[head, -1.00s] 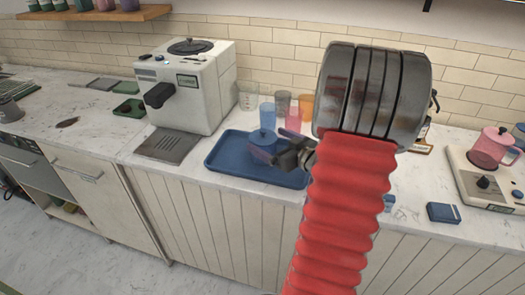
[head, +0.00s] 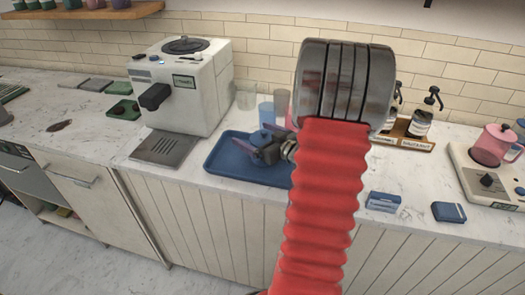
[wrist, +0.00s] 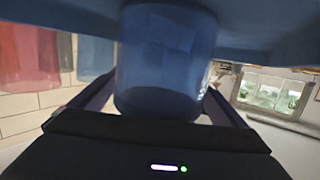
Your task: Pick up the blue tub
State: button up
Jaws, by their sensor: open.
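The blue tub (head: 262,138) stands on the blue tray (head: 222,164) on the counter, partly hidden by my gripper. My gripper (head: 264,153) is open, low over the tray at the tub's near side. In the wrist view, which looks upside down, the tub (wrist: 166,62) sits between the two dark fingers, with one on each side. I cannot tell whether either finger touches it. The tray's surface (wrist: 265,32) fills the top of that view.
A coffee machine (head: 184,88) stands left of the tray. Clear, blue and red cups (head: 266,108) stand behind it. Pump bottles (head: 420,122), two small blue boxes (head: 449,212) and a scale with a pink pitcher (head: 492,147) are to the right.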

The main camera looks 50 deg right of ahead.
jog(key=shift+s+d, duration=0.1)
jog(key=shift+s, duration=0.05)
jog(key=shift+c, duration=0.2)
jog(key=c, duration=1.4)
jog(key=shift+r, duration=0.15)
jog(key=shift+r, duration=4.95)
